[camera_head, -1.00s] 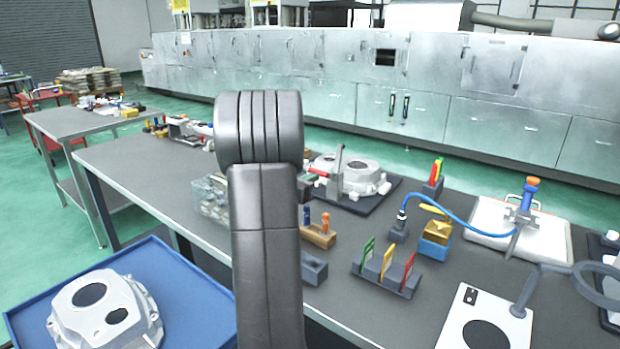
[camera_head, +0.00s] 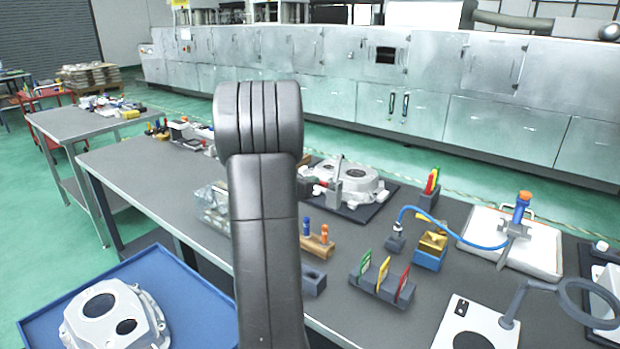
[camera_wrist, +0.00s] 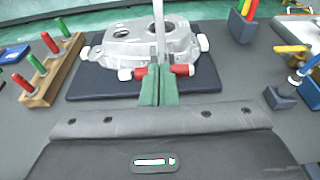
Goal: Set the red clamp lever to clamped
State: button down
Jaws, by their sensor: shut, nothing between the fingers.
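The red clamp lever (camera_wrist: 182,69) shows in the wrist view as red parts on both sides of my fingertips, with pale ends. The fingers hide the middle, so I cannot tell whether they touch it. A grey upright bar (camera_wrist: 159,25) rises just behind the fingers, in front of the silver casting (camera_wrist: 125,45). My gripper (camera_wrist: 157,72) has its green fingers together and empty. In the head view, the red lever (camera_head: 320,188) shows at the left front of the casting (camera_head: 362,184); my arm hides most of the gripper there.
A wooden block with coloured pegs (camera_wrist: 52,70) stands left of the fixture's dark base plate (camera_wrist: 85,88). A holder with coloured cards (camera_wrist: 243,25) stands to the right. In the head view, a blue tray (camera_head: 190,300) with another casting (camera_head: 112,318) is at lower left.

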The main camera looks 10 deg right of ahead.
jog(key=p, duration=0.1)
jog(key=r+g+y+p, duration=0.1)
jog(key=p, duration=0.1)
jog(key=shift+w+d+r, duration=0.25)
jog(key=shift+d, duration=0.1)
jog(key=shift+w+d+r+g+y+p, duration=0.4)
jog(key=shift+d+r+g+p, duration=0.15)
jog(key=shift+p, duration=1.2)
jog(key=shift+s+a, duration=0.1)
jog(key=shift+a, duration=0.05)
